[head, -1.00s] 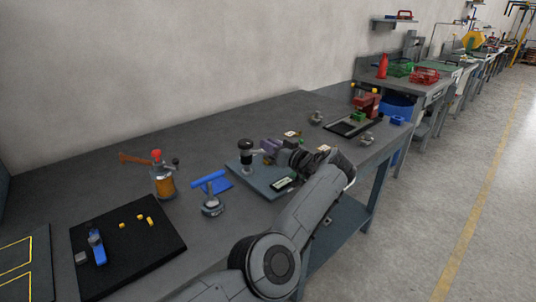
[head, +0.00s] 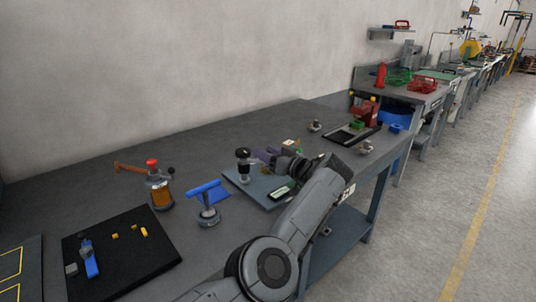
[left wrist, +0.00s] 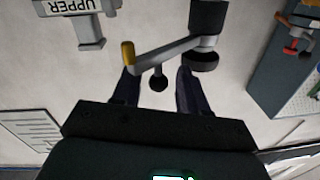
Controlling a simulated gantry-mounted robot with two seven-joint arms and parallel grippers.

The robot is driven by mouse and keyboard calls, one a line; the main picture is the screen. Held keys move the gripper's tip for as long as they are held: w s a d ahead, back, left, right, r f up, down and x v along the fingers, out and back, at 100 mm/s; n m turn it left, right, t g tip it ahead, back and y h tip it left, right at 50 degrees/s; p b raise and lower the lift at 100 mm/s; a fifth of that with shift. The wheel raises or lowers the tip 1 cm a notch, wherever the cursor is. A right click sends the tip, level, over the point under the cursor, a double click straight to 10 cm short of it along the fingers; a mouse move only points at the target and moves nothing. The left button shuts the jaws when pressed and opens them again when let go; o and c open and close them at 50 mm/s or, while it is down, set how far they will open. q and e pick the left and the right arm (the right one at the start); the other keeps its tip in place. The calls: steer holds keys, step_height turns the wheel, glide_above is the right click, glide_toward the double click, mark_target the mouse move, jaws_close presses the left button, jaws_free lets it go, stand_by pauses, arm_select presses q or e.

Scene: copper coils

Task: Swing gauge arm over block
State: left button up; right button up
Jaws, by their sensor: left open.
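My left gripper (head: 268,156) is low over a blue-grey plate (head: 240,183), beside a black-topped post (head: 243,155). In the left wrist view its two dark fingers (left wrist: 156,88) are apart. A grey gauge arm (left wrist: 172,50) with a yellow tip runs from a dark post (left wrist: 207,30) across the space ahead of the fingers. Its small black knob (left wrist: 158,83) appears between the fingertips; I cannot tell whether they touch it. A grey piece (left wrist: 90,28) with an "UPPER" label stands left of the yellow tip; I cannot identify the block with certainty. My right gripper is out of view.
A blue-handled tool (head: 206,195) and an orange canister (head: 160,190) stand left of the plate. A black mat (head: 125,262) with small yellow pieces lies at the front left. A red device (head: 364,112) stands at the right end. The bench behind is clear.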

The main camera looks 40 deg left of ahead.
arm_select(q)
steer(key=d+p, duration=0.2)
steer(key=d, duration=0.9)
steer(key=shift+p, duration=0.35)
steer(key=shift+a, duration=0.1)
